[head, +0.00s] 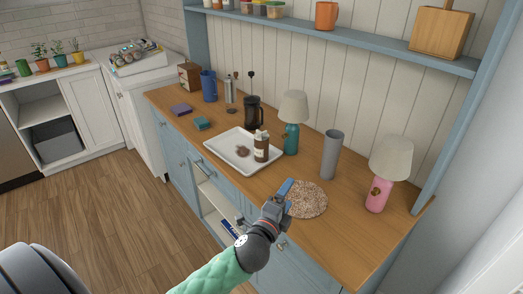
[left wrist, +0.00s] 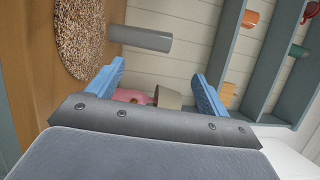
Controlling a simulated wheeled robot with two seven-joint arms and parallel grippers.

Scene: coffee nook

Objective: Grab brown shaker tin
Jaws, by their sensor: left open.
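A brown container (head: 261,151) with a pale label stands upright on the white tray (head: 214,142); I cannot tell for sure whether it is the shaker tin. A tall grey cylinder (head: 332,155) stands on the counter right of it and also shows in the left wrist view (left wrist: 140,38). My left gripper (head: 287,188) is over the near edge of the counter, by the round speckled mat (head: 306,200). In the left wrist view my left gripper (left wrist: 158,71) is open, with nothing between its blue fingers. The brown container is out of that view. My right gripper is not in view.
A teal lamp (head: 291,139) stands behind the brown container, and a pink lamp (head: 378,194) at the counter's right. A dark press pot (head: 254,113) is behind the tray. A brown patch (head: 242,151) lies on the tray. The counter's front right is clear.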

